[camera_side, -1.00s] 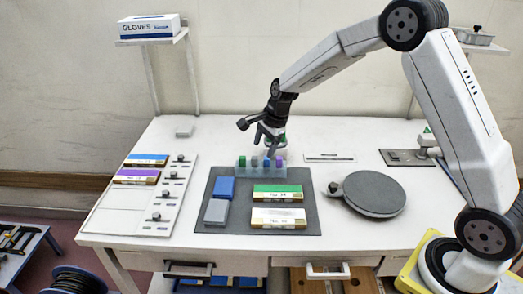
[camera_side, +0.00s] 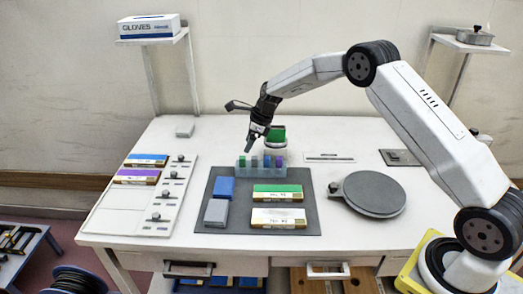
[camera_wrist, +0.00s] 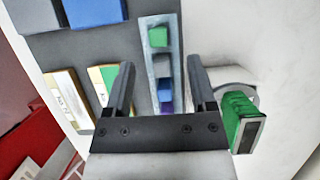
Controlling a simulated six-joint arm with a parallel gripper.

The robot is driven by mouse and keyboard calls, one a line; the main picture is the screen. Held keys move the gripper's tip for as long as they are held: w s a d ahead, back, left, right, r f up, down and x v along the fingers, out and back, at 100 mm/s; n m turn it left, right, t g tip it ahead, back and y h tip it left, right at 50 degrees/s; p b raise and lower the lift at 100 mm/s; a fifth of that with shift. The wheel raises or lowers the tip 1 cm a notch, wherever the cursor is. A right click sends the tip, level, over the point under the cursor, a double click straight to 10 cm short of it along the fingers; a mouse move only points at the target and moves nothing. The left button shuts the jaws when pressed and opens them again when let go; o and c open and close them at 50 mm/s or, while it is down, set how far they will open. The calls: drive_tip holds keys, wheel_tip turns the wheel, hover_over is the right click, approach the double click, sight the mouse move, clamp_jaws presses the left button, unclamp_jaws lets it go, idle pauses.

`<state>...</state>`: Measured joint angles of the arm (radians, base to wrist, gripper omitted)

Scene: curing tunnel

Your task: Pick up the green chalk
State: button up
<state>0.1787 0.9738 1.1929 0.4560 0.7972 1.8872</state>
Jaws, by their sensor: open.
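The green chalk (camera_side: 242,161) stands at the left end of a translucent rack (camera_side: 260,173), beside grey, blue and purple pieces. In the wrist view the green chalk (camera_wrist: 158,37) is at the far end of the rack (camera_wrist: 148,70). My gripper (camera_side: 250,146) is open and empty, above the left part of the rack. In the wrist view its two fingers (camera_wrist: 160,64) spread either side of the rack, with the green chalk beyond the tips. The lower parts of the pieces sit inside the rack.
A green block on a round base (camera_side: 276,136) stands just behind the rack. A dark mat (camera_side: 237,222) in front holds blue and grey blocks and two labelled boxes. A round grey plate (camera_side: 372,193) is at right. The table's back left is mostly clear.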

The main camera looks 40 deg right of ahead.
sight(242, 157)
drive_tip(key=shift+x, duration=0.75)
drive_tip(key=shift+x, duration=2.65)
drive_tip(key=shift+s+a, duration=0.1)
drive_tip(key=shift+s, duration=0.05)
drive_tip(key=shift+c, duration=0.2)
clamp_jaws()
